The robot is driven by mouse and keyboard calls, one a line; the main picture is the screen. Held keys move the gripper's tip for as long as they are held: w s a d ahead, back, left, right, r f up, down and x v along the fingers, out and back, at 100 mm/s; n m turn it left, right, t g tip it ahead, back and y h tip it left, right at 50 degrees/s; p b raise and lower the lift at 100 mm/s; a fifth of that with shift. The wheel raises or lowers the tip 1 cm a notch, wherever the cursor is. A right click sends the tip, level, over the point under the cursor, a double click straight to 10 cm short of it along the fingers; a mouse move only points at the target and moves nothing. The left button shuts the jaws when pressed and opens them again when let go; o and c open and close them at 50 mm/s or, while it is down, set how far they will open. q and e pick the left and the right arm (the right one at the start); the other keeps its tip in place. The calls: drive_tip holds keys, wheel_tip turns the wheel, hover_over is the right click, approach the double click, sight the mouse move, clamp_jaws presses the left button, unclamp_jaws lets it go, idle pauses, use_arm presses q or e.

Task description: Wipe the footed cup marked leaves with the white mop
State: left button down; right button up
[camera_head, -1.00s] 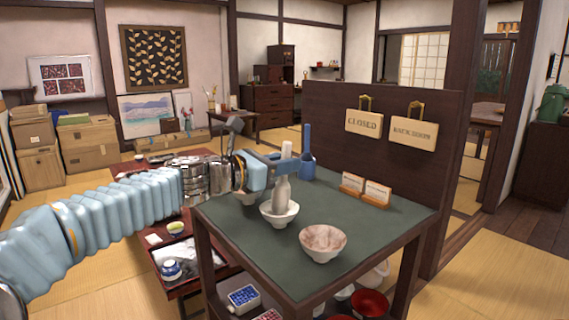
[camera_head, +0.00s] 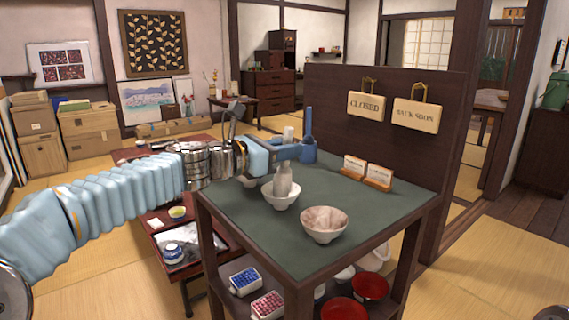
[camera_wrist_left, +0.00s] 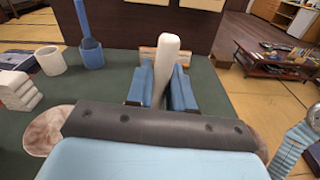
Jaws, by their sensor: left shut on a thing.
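My left gripper (camera_head: 287,151) is shut on the white mop (camera_head: 288,134), whose upper end stands above the fingers. In the left wrist view the mop (camera_wrist_left: 168,52) rises between the blue fingers (camera_wrist_left: 162,88). Below the fingers its greyish-white lower part (camera_head: 282,181) widens and stands nearly upright over a pale footed bowl (camera_head: 281,201), seemingly inside it. A marbled pinkish bowl (camera_head: 323,232) stands nearer on the table. My right gripper is not seen.
A blue cup (camera_head: 308,153) holding a blue stick stands at the back, beside a card holder (camera_head: 376,184). A dark partition (camera_head: 334,105) with hanging signs rises behind. Trays and red bowls sit below.

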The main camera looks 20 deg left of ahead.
use_arm(q)
drive_tip(key=shift+d+f+n+t+y+b, duration=0.15)
drive_tip(key=shift+n+t+y+b, duration=0.15)
drive_tip(key=shift+n+y+b, duration=0.15)
drive_tip(key=shift+n+t+y, duration=0.5)
drive_tip(key=shift+n+y, duration=0.05)
drive_tip(key=shift+y, duration=0.3)
drive_tip(key=n+y, duration=0.1)
drive_tip(key=y, duration=0.1)
drive_tip(key=n+t+y, duration=0.1)
drive_tip(key=n+y, duration=0.1)
drive_tip(key=shift+d+t+y+b, duration=0.15)
drive_tip(key=shift+t+y+b, duration=0.15)
drive_tip(key=shift+y+b, duration=0.1)
drive_tip(key=shift+n+y, duration=1)
drive_tip(key=shift+y, duration=0.2)
drive_tip(key=shift+a, duration=0.2)
